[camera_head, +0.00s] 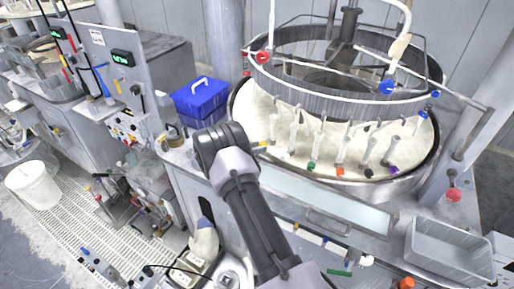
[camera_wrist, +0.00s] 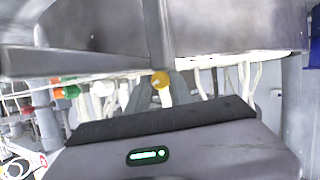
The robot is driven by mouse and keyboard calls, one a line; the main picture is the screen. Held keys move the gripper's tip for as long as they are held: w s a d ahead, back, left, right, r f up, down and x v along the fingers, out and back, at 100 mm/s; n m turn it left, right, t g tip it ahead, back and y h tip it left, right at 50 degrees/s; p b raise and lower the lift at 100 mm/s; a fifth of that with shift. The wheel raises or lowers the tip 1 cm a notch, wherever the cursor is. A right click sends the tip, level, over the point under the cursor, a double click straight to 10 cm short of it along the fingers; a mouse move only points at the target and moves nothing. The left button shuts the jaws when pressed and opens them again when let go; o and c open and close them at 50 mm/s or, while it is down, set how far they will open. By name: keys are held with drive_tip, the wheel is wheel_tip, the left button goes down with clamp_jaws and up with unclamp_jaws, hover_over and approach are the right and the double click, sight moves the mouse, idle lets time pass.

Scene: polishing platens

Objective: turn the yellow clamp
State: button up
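The yellow clamp (camera_wrist: 160,79) shows in the wrist view as a small round yellow knob above a white hose, under the large grey drum. Two grey fingers of my gripper (camera_wrist: 162,86) reach up on either side of it. I cannot tell whether they touch it or how tightly they are closed. In the head view, a small yellow tip (camera_head: 261,144) shows just right of my arm's dark end. My gripper itself is hidden there behind the arm.
The round white platen (camera_head: 290,150) has several hoses with coloured clamps, including green (camera_head: 311,167), orange (camera_head: 340,172) and purple (camera_head: 393,169). The ring (camera_head: 340,95) hangs above. A blue box (camera_head: 201,97) stands left; a grey tray (camera_head: 450,250) sits right.

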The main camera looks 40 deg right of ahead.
drive_tip(key=m+b, duration=0.1)
drive_tip(key=m+t+b, duration=0.1)
drive_tip(key=b, duration=0.1)
drive_tip(key=shift+s+f+t, duration=0.1)
drive_tip(key=shift+f+t, duration=0.2)
clamp_jaws()
drive_tip(key=shift+r+m+t+b, duration=0.2)
drive_tip(key=shift+m+t+b, duration=0.1)
drive_tip(key=shift+m+b, duration=0.3)
drive_tip(key=shift+r, duration=0.1)
drive_tip(key=o, duration=1)
unclamp_jaws()
drive_tip(key=v, duration=1.7)
drive_tip(key=shift+r+p, duration=0.2)
drive_tip(key=shift+p, duration=0.25)
drive_tip(key=shift+a, duration=0.15)
